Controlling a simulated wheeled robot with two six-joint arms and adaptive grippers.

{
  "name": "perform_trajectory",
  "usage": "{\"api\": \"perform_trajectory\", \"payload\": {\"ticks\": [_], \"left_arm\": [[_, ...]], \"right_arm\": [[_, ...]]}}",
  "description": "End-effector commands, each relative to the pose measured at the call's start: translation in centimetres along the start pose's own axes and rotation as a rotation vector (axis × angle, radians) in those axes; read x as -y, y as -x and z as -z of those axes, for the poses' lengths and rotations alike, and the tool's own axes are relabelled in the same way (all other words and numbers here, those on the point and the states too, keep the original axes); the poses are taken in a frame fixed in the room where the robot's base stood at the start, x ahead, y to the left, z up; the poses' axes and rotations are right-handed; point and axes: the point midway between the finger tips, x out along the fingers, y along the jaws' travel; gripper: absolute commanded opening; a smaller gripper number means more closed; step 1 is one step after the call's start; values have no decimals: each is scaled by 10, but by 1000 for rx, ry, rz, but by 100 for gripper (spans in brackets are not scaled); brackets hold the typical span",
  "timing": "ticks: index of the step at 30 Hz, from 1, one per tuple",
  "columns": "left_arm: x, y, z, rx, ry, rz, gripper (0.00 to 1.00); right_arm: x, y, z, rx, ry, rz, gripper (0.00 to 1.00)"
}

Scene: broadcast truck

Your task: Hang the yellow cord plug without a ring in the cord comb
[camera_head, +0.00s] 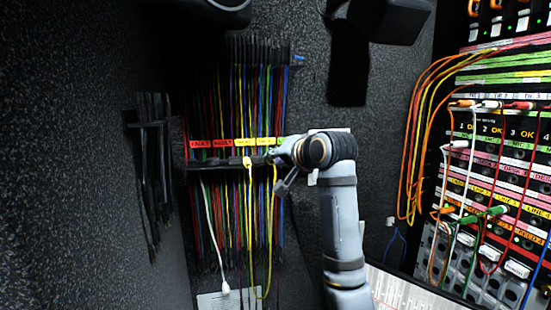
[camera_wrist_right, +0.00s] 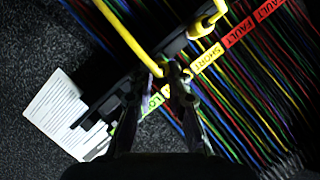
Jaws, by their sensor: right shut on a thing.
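The cord comb (camera_head: 208,163) is a dark bar on the back wall with many coloured cords behind and below it. It also shows as a dark slanted bar in the right wrist view (camera_wrist_right: 108,101). My right gripper (camera_head: 276,156) is at the comb's right end. In the right wrist view its fingertips (camera_wrist_right: 168,74) are closed at the end of a yellow cord (camera_wrist_right: 128,38). The plug is mostly hidden between the fingers, so its seating in the comb cannot be told. Another yellow plug (camera_head: 247,162) hangs at the comb to the left. My left gripper is not in view.
Red and yellow labels (camera_head: 224,142) run above the comb. A white cord (camera_head: 211,220) hangs below it. A dark rack (camera_head: 152,125) stands out at left. A patch panel (camera_head: 500,160) with plugged cords fills the right. A white card (camera_wrist_right: 58,112) is near the comb.

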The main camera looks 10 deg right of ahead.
Motion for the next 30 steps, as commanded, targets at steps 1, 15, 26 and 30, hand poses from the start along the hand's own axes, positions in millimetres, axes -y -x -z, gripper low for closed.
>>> {"api": "perform_trajectory", "payload": {"ticks": [1,15,26,30], "left_arm": [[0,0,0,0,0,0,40],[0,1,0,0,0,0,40],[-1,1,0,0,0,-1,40],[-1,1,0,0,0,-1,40]], "right_arm": [[0,0,0,-1,0,0,0],[-2,-1,-2,-1,0,0,0],[-2,-1,-2,-1,0,0,43],[-2,-1,-2,0,0,0,43]]}}
